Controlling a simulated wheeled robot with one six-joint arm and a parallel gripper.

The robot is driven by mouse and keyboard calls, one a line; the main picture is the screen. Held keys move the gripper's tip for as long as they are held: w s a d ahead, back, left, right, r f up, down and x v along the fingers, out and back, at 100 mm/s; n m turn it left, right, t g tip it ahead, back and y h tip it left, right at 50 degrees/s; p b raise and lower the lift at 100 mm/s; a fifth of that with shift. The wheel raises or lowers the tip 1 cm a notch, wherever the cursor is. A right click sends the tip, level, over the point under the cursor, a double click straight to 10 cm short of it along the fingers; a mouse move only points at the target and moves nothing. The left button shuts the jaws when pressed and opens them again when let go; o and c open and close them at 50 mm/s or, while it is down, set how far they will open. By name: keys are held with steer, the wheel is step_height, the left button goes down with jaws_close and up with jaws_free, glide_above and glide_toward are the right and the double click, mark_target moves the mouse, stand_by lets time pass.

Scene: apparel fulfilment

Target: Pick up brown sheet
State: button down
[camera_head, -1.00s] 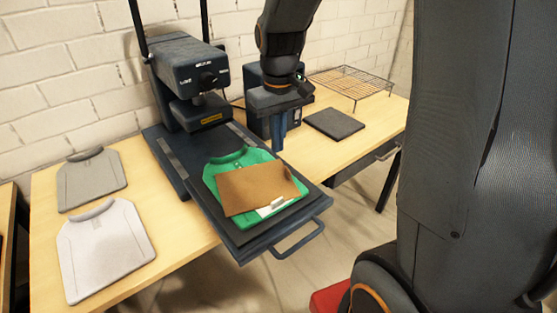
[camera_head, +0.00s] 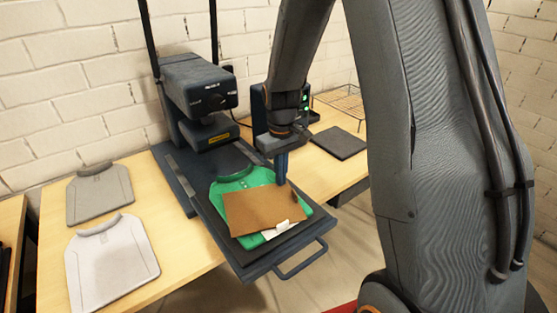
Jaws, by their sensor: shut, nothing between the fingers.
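The brown sheet (camera_head: 258,210) lies over the green shirt (camera_head: 228,184) on the dark sliding platen (camera_head: 215,228) of the heat press. The shirt's collar end shows behind the sheet, and a green strip with a small white label (camera_head: 278,229) shows in front of it. My gripper (camera_head: 282,182) points down at the sheet's back right edge, with its blue fingers closed and empty. I cannot tell whether the fingertips touch the sheet.
The heat press head (camera_head: 197,95) stands behind the platen. A grey shirt (camera_head: 99,194) and a white shirt (camera_head: 110,265) lie on the wooden table at left. A dark flat pad (camera_head: 340,143) and a wire rack (camera_head: 343,102) are at the right. The platen's handle (camera_head: 300,262) juts forward.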

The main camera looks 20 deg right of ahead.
steer(key=shift+s+d+r+p, duration=0.1)
steer(key=shift+s+d+p, duration=0.1)
steer(key=shift+s, duration=0.5)
steer(key=shift+s+d+r+p, duration=0.1)
steer(key=shift+s+d+p, duration=0.1)
steer(key=shift+s, duration=0.45)
steer(key=s, duration=0.1)
steer(key=s+p, duration=0.1)
steer(key=shift+s+d, duration=0.35)
steer(key=shift+w, duration=0.1)
